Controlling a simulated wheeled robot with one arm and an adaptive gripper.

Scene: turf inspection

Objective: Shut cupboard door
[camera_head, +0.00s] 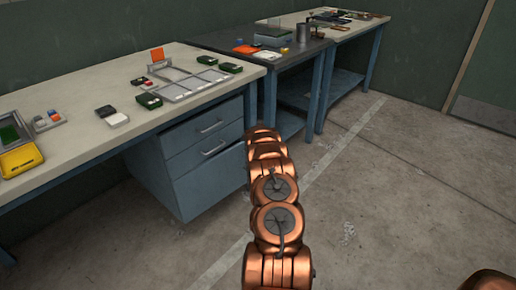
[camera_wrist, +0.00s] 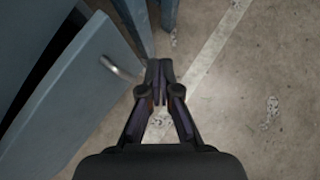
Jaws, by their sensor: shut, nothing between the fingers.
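The blue-grey cupboard door (camera_wrist: 75,90) stands ajar in the wrist view, with a dark gap between it and the cupboard body (camera_wrist: 25,35). Its metal handle (camera_wrist: 120,69) is on the outer face near the free edge. In the head view the door (camera_head: 208,185) is below a drawer (camera_head: 205,130) under the bench, and my copper arm covers its right side. My gripper (camera_wrist: 159,64) is shut and empty, just right of the handle in the wrist view and apart from it in the picture. The fingers are hidden in the head view.
The pale bench top (camera_head: 75,80) above the cupboard carries small boxes and a grey tray (camera_head: 190,85). A dark table (camera_head: 230,42) with blue legs stands behind to the right. The concrete floor (camera_head: 400,200) to the right is clear.

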